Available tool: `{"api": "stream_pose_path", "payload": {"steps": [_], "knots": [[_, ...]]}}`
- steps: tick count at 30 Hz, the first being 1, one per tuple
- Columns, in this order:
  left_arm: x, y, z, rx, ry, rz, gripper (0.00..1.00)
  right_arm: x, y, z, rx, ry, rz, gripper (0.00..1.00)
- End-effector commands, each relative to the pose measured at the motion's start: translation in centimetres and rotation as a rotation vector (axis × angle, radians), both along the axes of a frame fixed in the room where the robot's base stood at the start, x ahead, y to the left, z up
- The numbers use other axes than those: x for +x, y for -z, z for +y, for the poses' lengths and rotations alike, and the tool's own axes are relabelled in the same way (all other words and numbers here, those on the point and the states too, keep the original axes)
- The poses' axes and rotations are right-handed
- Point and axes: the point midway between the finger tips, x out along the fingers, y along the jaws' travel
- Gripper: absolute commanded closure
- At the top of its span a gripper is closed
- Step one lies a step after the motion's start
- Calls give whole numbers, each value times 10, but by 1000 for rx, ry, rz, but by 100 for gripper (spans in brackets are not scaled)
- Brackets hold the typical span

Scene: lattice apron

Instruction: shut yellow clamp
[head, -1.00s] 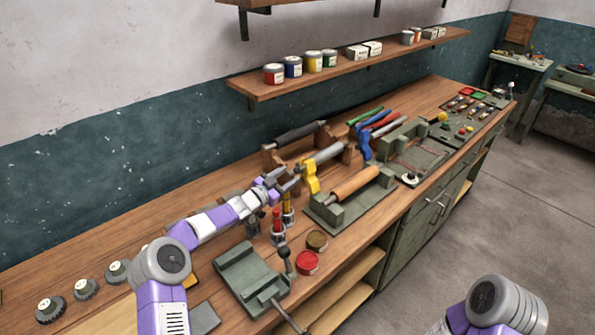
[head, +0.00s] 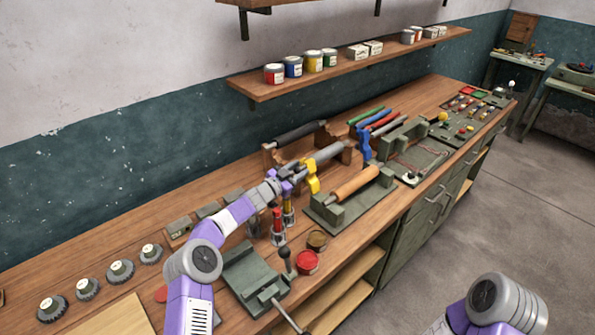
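The yellow clamp (head: 312,180) sits at the near end of a grey cylinder (head: 328,154) on the workbench, its lower part hanging down. Whether its jaws are open or shut is too small to tell. My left gripper (head: 294,177) reaches in from the left and is just left of the clamp, very close to it or touching. Its fingers are small and partly hidden, so I cannot tell whether they are open or shut. Only an arm link of my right arm shows at the bottom right; the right gripper is out of view.
A wooden roller (head: 356,183) on a green stand is right of the clamp. Red and yellow screwdrivers (head: 278,222) stand below my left gripper. A green vise (head: 256,272) and a red tin (head: 307,261) are nearer. A dark roller (head: 299,132) rests on wooden supports behind.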

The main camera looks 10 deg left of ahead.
Motion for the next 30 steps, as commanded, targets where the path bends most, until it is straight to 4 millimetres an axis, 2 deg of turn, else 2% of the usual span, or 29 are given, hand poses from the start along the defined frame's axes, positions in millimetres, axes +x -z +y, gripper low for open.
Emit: {"api": "stream_pose_path", "payload": {"steps": [1, 7, 17, 30], "knots": [[0, 0, 0, 0, 0, 0, 69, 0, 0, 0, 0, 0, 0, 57], [0, 0, 0, 0, 0, 0, 99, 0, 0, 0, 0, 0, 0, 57], [-1, 0, -1, 9, 1, -8, 100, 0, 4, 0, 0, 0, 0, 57], [-16, -2, -21, 180, 3, -144, 100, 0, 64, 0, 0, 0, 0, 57]]}}
